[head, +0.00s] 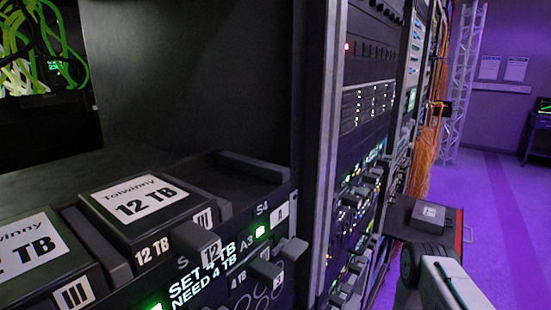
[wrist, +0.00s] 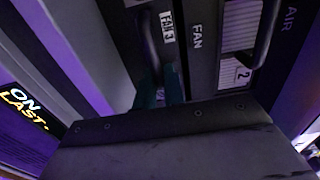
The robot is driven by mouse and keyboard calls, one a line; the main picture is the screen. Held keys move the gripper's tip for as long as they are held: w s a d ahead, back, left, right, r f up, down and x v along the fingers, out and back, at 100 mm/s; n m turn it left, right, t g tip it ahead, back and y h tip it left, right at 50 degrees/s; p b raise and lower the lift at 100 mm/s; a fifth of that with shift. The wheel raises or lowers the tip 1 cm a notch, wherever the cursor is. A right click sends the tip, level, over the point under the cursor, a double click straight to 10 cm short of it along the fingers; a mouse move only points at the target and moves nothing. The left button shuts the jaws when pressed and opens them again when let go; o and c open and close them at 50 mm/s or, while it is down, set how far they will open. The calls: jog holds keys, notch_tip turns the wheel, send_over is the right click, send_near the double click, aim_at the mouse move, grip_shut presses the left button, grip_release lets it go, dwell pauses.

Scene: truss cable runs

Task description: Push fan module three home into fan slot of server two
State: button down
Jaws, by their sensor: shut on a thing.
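Fan module three, a dark unit with a white "FAN 3" label (wrist: 167,27), is at the top middle of the wrist view. My gripper (wrist: 161,88) is shut on it, with its dark teal fingertips at the module's lower end. The module lines up with the fan bay on server two's dark front panel (wrist: 199,75), beside the printed word "FAN". How deep it sits in the slot cannot be told. My gripper is not visible in the head view, where the rack hides that spot.
In the head view, 12 TB drive boxes (head: 140,205) lie at the left. A dark drawer or tray (head: 400,215) juts out at right; the purple floor beyond is clear.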

dwell(0.3)
jog(key=c, duration=1.4)
grip_release()
jog(key=v, duration=0.7)
jog(key=shift+d, duration=0.25)
jog(key=shift+s, duration=0.15)
